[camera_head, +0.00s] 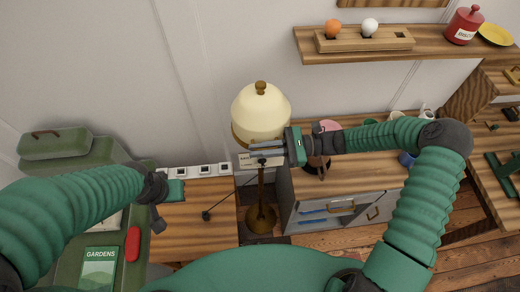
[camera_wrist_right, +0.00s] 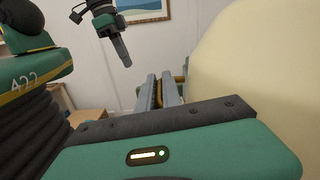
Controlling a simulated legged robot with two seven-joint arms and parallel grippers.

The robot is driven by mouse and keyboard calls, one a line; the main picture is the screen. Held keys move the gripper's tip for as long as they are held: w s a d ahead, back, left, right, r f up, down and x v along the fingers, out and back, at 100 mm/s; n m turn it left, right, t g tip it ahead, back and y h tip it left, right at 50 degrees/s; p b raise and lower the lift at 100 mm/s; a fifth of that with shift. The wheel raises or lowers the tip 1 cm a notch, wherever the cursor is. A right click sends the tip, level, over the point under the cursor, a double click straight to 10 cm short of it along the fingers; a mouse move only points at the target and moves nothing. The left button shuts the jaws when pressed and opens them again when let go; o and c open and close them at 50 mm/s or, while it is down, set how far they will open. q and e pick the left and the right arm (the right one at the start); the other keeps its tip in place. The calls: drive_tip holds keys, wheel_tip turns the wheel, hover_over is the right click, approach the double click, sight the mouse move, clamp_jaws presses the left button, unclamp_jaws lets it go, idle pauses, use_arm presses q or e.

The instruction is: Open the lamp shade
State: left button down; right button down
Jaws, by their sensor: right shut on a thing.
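A cream lamp shade (camera_head: 262,108) with a brown knob on top sits on a brass stand (camera_head: 261,217) in the middle of the head view. It also fills the right side of the right wrist view (camera_wrist_right: 265,75). My right gripper (camera_head: 258,150) is at the shade's lower rim, coming in from the right. In the right wrist view its fingers (camera_wrist_right: 170,92) are closed around a brown piece beside the shade. My left gripper (camera_head: 159,222) is apart from the lamp, at lower left. It also shows in the right wrist view (camera_wrist_right: 122,52), but its jaw opening is unclear.
A wooden desk (camera_head: 200,230) stands left of the lamp, with a green case (camera_head: 55,143) farther left. A drawer cabinet (camera_head: 340,205) stands behind right. A wall shelf (camera_head: 430,55) holds a red tin (camera_head: 464,26) and a rack (camera_head: 350,42) with two balls.

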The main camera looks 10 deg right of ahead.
sight(257, 120)
drive_tip(key=r+m+p, duration=0.1)
drive_tip(key=r, duration=0.1)
drive_tip(key=w+r+p, duration=0.1)
drive_tip(key=r, duration=0.1)
drive_tip(key=w+r+m+p, duration=0.1)
drive_tip(key=r+p, duration=0.1)
drive_tip(key=shift+m, duration=0.7)
drive_tip(key=shift+w+r+p, duration=0.45)
drive_tip(key=shift+w+r, duration=0.5)
drive_tip(key=shift+r, duration=0.3)
drive_tip(key=shift+w+r+p, duration=0.45)
drive_tip(key=shift+w+r, duration=0.5)
drive_tip(key=shift+r, duration=0.25)
drive_tip(key=c, duration=1.5)
unclamp_jaws()
